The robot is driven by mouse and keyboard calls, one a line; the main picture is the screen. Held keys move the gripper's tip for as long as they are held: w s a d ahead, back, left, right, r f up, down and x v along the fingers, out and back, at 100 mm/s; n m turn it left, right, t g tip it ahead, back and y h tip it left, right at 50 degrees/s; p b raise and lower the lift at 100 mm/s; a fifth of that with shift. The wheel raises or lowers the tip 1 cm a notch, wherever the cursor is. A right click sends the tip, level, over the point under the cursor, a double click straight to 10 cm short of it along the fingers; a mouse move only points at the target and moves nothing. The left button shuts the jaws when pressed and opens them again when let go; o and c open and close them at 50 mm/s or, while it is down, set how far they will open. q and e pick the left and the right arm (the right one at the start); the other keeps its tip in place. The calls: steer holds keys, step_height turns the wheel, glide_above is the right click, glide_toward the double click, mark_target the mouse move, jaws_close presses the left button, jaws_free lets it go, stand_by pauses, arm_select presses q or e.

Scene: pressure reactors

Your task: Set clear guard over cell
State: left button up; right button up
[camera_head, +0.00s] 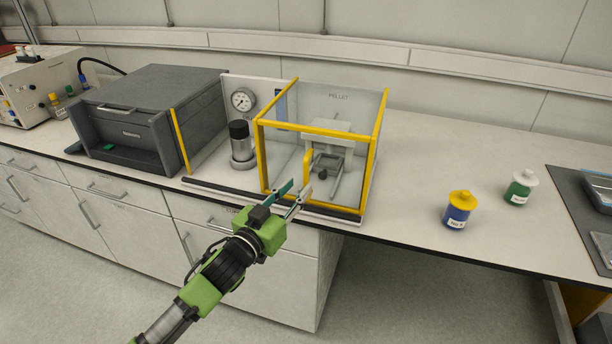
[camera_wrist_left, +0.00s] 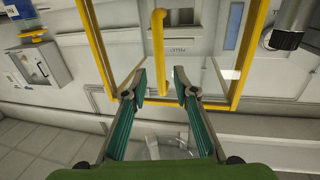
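The clear guard (camera_head: 262,160) is a yellow-framed box with see-through panels, at the right end of the press station. It stands around the pellet fixture (camera_head: 328,160). A yellow bar handle (camera_head: 307,163) is on its front; the handle also shows in the left wrist view (camera_wrist_left: 158,45). The cell (camera_head: 241,150), a steel cylinder with a black top, stands uncovered left of the guard. Its dark end shows at the upper right of the left wrist view (camera_wrist_left: 286,38). My left gripper (camera_head: 294,193) is open and empty, fingertips pointing at the handle. Contact cannot be told. My right gripper is out of view.
A pressure gauge (camera_head: 242,99) is on the panel behind the cell. A yellow post (camera_head: 180,141) and a dark grey box unit (camera_head: 140,118) stand to the left. A blue jar (camera_head: 458,210) and a green jar (camera_head: 519,189) stand right on the open counter.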

mark_target(304, 180)
arm_select(q)
steer(key=x, duration=0.5)
steer(key=shift+w+d, duration=0.15)
steer(key=shift+w, duration=0.15)
jaws_close()
